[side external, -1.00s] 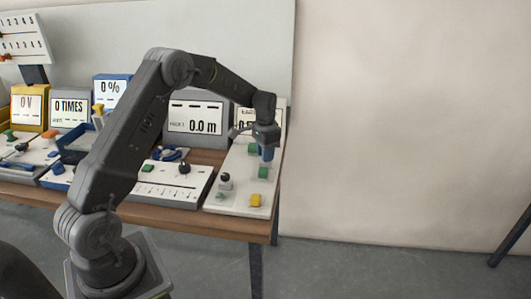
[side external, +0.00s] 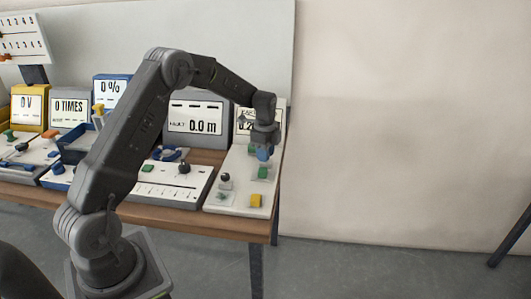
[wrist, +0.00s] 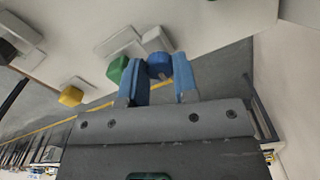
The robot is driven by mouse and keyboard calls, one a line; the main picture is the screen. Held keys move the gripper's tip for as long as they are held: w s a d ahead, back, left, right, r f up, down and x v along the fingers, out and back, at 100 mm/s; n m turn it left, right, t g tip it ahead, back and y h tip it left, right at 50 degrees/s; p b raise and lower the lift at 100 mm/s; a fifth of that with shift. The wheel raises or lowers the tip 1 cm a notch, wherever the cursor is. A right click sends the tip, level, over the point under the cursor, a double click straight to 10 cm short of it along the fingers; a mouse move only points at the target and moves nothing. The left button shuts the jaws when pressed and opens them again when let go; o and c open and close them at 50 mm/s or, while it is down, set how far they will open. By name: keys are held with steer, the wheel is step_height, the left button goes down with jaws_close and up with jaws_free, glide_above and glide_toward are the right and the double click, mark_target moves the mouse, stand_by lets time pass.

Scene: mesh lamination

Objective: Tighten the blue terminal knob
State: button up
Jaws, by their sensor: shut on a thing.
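The blue terminal knob (wrist: 158,65) is a round blue cap in the wrist view, between the two blue fingers of my gripper (wrist: 160,82). My gripper is shut on it. In the side external view my gripper (side external: 263,152) points down over the back part of the white panel (side external: 238,200) at the right end of the bench. The knob itself is hidden there by the fingers.
On the same panel are green blocks (side external: 263,173), a yellow block (side external: 255,200) and a black knob (side external: 225,178). A display (side external: 245,121) stands close behind my gripper. The bench's right edge is near; the space beyond it is free.

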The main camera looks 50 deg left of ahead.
steer(key=m, duration=0.5)
steer(key=shift+m, duration=0.3)
steer(key=m, duration=0.5)
steer(key=shift+m, duration=0.4)
steer(key=o, duration=0.9)
steer(key=shift+r, duration=0.15)
step_height(320, 180, up, 14)
steer(key=shift+f, duration=0.2)
